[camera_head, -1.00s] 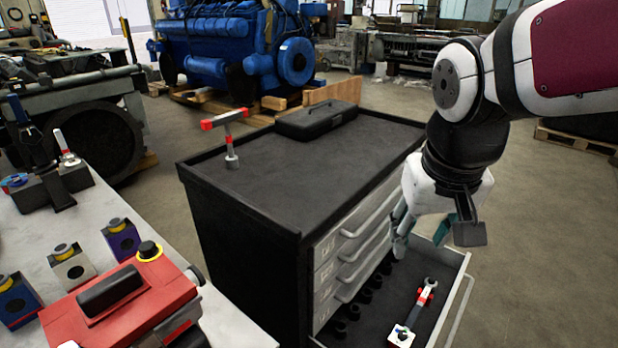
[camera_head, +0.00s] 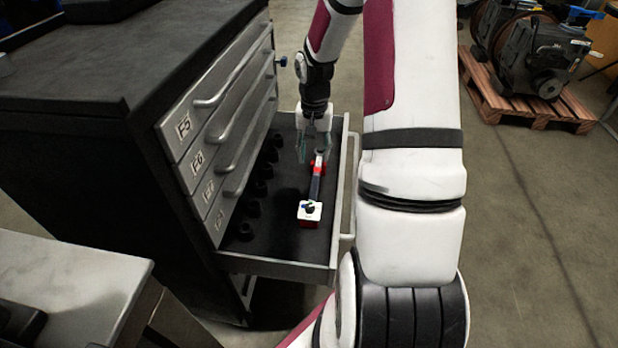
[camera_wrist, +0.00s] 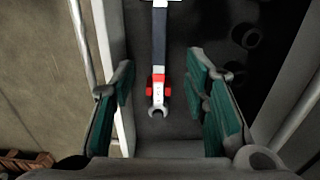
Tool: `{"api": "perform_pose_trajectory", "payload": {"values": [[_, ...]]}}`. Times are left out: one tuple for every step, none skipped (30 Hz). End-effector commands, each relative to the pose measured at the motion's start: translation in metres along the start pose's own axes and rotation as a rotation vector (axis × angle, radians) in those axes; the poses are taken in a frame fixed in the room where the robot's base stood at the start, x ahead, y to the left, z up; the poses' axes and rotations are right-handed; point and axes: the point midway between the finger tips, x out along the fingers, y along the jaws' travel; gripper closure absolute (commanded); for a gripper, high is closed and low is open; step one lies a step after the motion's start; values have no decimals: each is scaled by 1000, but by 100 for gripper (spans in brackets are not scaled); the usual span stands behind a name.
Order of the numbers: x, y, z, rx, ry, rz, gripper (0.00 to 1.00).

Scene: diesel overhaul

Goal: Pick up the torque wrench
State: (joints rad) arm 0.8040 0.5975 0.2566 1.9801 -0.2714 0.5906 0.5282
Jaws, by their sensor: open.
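The torque wrench (camera_head: 315,187) lies in the open bottom drawer (camera_head: 289,268) of the dark tool cabinet. It has a dark shaft, a white and red block at its near end and a red collar by an open-end jaw at its far end. My gripper (camera_head: 314,152) is open and empty over the drawer, near the far end of the wrench. In the wrist view, the wrench (camera_wrist: 159,38) lies between the lines of my gripper's two green-padded fingers (camera_wrist: 158,72), with its jaw towards me. Its top end is cut off there. I see no contact.
Several black sockets (camera_head: 246,231) line the drawer's left side. Closed drawers with grey handles (camera_head: 222,140) rise on the left, and the open drawer's handle (camera_head: 349,190) is on the right. A grey table (camera_head: 75,285) stands at lower left. A wooden pallet (camera_head: 520,105) lies at upper right.

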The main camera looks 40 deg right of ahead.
Motion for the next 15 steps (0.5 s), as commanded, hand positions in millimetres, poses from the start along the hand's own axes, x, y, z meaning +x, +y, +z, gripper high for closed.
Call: {"api": "perform_pose_trajectory", "payload": {"values": [[9, 1, -2, 10, -5, -3, 58], [12, 2, -3, 14, -7, -4, 58], [16, 3, -3, 18, -9, -4, 58], [20, 3, -3, 19, -10, -4, 58], [23, 3, -3, 19, -10, -4, 58], [29, 3, -3, 18, -10, -5, 58], [34, 2, -3, 18, -10, -5, 58], [40, 2, -3, 18, -11, -5, 58], [48, 2, -2, 18, -12, -4, 58], [54, 2, -2, 18, -11, -4, 58], [60, 2, -2, 18, -10, -5, 58], [68, 2, -2, 17, -11, -4, 58], [73, 2, -2, 17, -11, -4, 58], [77, 2, -2, 17, -10, -5, 58], [83, 2, -2, 17, -10, -5, 58]]}}
